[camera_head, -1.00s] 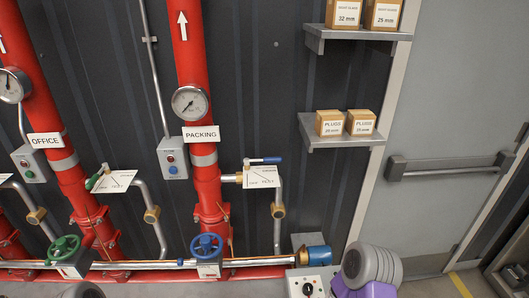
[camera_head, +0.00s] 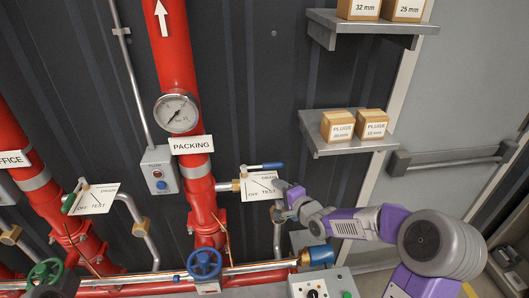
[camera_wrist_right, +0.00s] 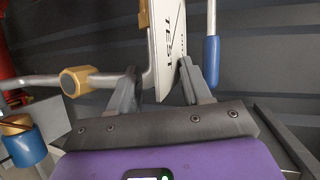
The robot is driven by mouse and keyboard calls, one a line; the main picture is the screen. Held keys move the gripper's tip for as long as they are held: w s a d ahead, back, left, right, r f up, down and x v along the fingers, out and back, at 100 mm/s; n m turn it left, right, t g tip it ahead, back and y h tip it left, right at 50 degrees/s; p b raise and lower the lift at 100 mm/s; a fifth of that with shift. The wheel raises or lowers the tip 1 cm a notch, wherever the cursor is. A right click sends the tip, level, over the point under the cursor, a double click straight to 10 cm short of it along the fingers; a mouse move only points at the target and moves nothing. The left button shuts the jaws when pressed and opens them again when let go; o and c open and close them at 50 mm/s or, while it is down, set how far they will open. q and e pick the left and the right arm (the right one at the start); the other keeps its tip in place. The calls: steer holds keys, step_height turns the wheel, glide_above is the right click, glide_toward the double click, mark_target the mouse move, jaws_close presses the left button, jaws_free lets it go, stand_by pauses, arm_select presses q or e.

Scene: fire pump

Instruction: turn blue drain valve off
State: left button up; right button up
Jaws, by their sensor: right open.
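The blue-handled drain valve lever (camera_head: 266,166) sits above the white OFF/DRAIN/TEST plate (camera_head: 259,187) on the PACKING pipe. Its handle lies about level, pointing right. In the right wrist view the blue grip (camera_wrist_right: 211,62) hangs at the upper right, beyond the right finger, and the plate (camera_wrist_right: 165,45) is seen nearly edge-on. My right gripper (camera_head: 284,190) is just below the lever, at the plate's right edge. In the wrist view its fingers (camera_wrist_right: 158,85) are open, apart, with the plate's lower edge appearing between them; contact cannot be told.
A blue handwheel (camera_head: 204,264) is on the lower pipe, left of my arm. A green-handled valve plate (camera_head: 92,198) is further left. A shelf with PLUGS boxes (camera_head: 350,140) juts out above my right arm. A control box (camera_head: 322,284) stands below.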

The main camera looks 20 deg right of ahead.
mark_target(271, 163)
steer(key=shift+m+t, duration=0.5)
steer(key=shift+t, duration=0.1)
steer(key=r, duration=0.2)
steer(key=w+d+r, duration=0.1)
steer(key=r, duration=0.1)
steer(key=w+r, duration=0.1)
steer(key=shift+w+d+r, duration=0.15)
steer(key=shift+d+r, duration=0.25)
steer(key=shift+b+x, duration=0.3)
steer(key=shift+x, duration=3.1)
steer(key=shift+f, duration=0.1)
jaws_close()
